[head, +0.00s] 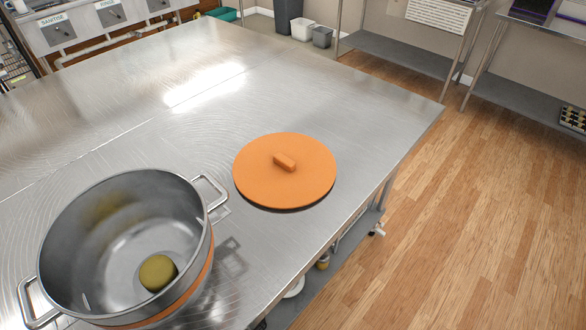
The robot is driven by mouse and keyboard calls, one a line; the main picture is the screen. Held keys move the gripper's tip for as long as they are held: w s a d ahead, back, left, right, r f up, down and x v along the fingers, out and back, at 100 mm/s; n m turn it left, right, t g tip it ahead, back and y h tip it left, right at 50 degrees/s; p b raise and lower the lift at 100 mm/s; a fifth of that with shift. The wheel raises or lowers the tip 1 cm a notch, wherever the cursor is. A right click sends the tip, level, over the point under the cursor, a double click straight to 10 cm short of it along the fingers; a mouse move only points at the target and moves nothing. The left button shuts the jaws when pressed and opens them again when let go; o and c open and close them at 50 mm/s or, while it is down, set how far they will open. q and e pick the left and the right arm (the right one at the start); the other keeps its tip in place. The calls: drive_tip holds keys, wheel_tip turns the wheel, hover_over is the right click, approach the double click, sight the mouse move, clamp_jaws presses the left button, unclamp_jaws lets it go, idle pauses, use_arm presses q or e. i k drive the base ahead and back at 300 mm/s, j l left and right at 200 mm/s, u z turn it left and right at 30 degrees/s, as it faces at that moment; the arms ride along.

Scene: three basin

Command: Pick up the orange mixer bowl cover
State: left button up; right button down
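The orange mixer bowl cover (262,186) is a flat round disc with a small block-shaped handle (285,162) on top. It lies flat, handle up, on the steel table (330,105), close to the table's right edge. A large metal pot (75,225) with two loop handles stands to its left and nearer to me. A yellowish round object (157,272) sits inside the pot, and an orange band shows around the pot's lower outside. Neither of my grippers is in view.
The pot's right handle (210,190) stands near the cover with a small gap between. The table is clear behind the cover. A lower shelf (300,305) shows under the table's right edge. Wooden floor (470,220) lies open to the right, with metal side tables (400,52) beyond.

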sight(277, 170)
drive_tip(key=l, duration=0.7)
drive_tip(key=l+z, duration=0.1)
drive_tip(key=l, duration=0.6)
drive_tip(key=i, duration=0.1)
